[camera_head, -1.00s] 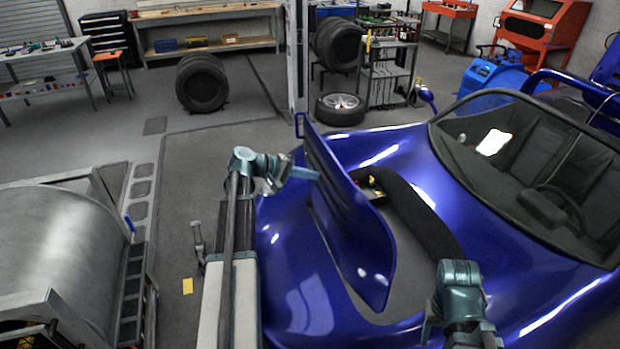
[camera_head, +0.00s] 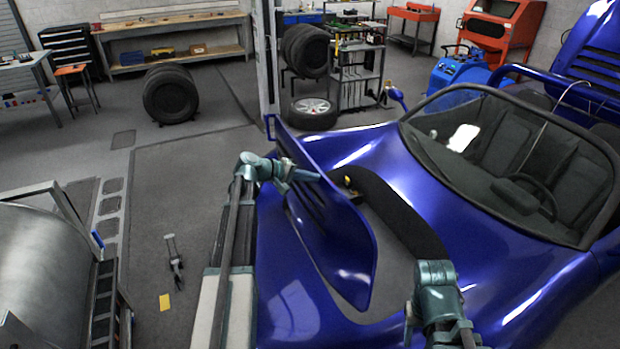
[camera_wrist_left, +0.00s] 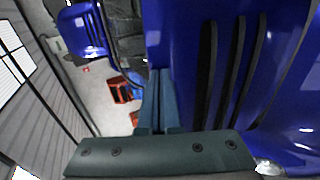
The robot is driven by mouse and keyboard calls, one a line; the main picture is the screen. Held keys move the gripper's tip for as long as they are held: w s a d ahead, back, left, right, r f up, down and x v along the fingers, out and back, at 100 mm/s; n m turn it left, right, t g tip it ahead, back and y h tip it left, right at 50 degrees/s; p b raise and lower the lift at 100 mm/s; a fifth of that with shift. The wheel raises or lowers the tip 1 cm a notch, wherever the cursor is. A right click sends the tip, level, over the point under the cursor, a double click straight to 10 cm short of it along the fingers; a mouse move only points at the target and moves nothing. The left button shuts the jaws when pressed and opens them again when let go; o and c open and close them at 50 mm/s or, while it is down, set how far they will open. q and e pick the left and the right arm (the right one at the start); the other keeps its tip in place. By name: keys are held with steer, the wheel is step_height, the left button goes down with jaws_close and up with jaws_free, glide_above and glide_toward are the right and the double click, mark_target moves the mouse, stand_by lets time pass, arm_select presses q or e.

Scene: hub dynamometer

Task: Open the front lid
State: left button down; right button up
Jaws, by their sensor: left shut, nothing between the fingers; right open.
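The blue front lid (camera_head: 338,245) of the car stands raised and tilted over the nose, its slotted outer face partly showing. Behind it the front compartment is exposed, with a small yellow-and-black item (camera_head: 350,186) inside. My left gripper (camera_head: 308,176) is shut and empty, at the lid's upper part; I cannot tell whether it touches. In the left wrist view the shut fingers (camera_wrist_left: 158,100) lie beside the lid's blue face (camera_wrist_left: 190,70) with its black slots. My right gripper (camera_head: 465,337) is open at the bottom edge, near the car's nose, its fingertips cut off from view.
A steel roller (camera_head: 40,265) is at the left. A grey post (camera_head: 266,70) stands behind the lid. A wheel (camera_head: 312,112) and a shelf cart (camera_head: 358,80) are at the back. The floor between roller and car holds a yellow card (camera_head: 165,302).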

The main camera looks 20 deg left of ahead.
arm_select(q)
steer(key=w+d+g+y+p, duration=0.1)
steer(key=w+d+p, duration=0.2)
steer(key=w+d, duration=0.3)
steer(key=shift+w, duration=0.25)
steer(key=shift+r, duration=0.1)
